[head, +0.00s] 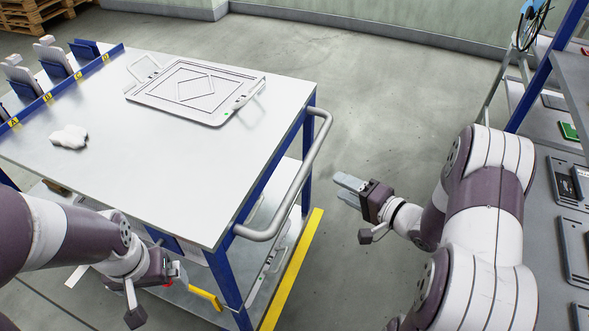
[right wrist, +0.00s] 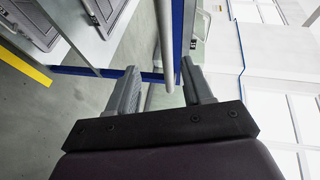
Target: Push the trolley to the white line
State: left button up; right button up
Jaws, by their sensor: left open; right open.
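The trolley (head: 180,190) has a pale top, blue legs and a lower shelf. Its grey handle (head: 308,165) curves out from the right end. In the right wrist view the grey handle tube (right wrist: 165,40) appears beyond the gap between the fingers. My right gripper (head: 348,190) is open and empty, to the right of the handle and apart from it. My left gripper (head: 178,276) is open beside the trolley's near side, below the top. A short white strip (head: 76,276) shows on the floor at lower left; I cannot tell if it is the white line.
A flat tray with handles (head: 232,112) and a white lump (head: 69,137) lie on the trolley top. A blue rail (head: 60,92) runs along its left side. A yellow floor stripe (head: 296,262) lies by the handle end. Shelving (head: 570,85) stands at right. Floor behind is clear.

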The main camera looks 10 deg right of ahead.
aim_at(308, 166)
jog(key=shift+m, duration=0.5)
jog(key=b+x, duration=0.1)
jog(key=x, duration=0.3)
jog(key=b+x, duration=0.1)
jog(key=x, duration=0.3)
jog(key=r+b+x, duration=0.1)
jog(key=x, duration=0.2)
jog(key=shift+w+a+f, duration=0.1)
jog(key=shift+w+a, duration=0.2)
jog(key=shift+a, duration=0.2)
jog(key=shift+w+a, duration=0.2)
jog(key=shift+w, duration=0.2)
grip_shut()
